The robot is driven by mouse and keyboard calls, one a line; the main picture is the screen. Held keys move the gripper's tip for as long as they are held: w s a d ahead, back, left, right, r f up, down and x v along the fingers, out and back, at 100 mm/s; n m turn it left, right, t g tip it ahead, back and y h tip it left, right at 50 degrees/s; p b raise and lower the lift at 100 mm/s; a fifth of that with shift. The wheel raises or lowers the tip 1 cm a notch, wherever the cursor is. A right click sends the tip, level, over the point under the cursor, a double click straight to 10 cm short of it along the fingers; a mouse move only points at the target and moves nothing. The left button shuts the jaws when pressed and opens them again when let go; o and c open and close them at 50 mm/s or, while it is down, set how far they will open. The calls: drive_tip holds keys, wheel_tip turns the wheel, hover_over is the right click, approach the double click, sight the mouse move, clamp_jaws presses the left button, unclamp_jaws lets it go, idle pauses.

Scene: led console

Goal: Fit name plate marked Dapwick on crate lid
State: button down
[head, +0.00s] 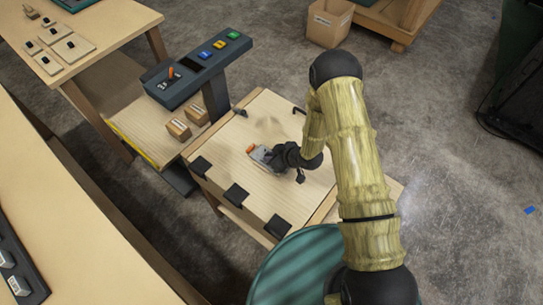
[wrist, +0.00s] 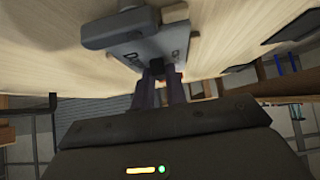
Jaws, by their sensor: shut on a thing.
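A pale wooden crate-like top (head: 265,125) with black brackets along its near edge stands in the middle of the head view. My gripper (head: 275,156) is low over this top. It is shut on a small grey fitting (head: 262,154) with an orange end. No lettering reading Dapwick is legible in either view.
A dark console (head: 195,68) with coloured buttons and an orange lever stands behind left. Two small labelled boxes (head: 178,130) lie beside it. A left table holds pale plates with black knobs (head: 72,47). A teal round surface (head: 300,270) is in front.

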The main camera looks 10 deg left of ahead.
drive_tip(key=shift+f, duration=0.1)
idle(0.3)
drive_tip(key=c, duration=1.3)
unclamp_jaws()
drive_tip(key=shift+c, duration=0.2)
drive_tip(key=b+v, duration=0.1)
drive_tip(key=v, duration=1.6)
drive_tip(key=shift+d+r, duration=0.1)
drive_tip(key=shift+r, duration=0.1)
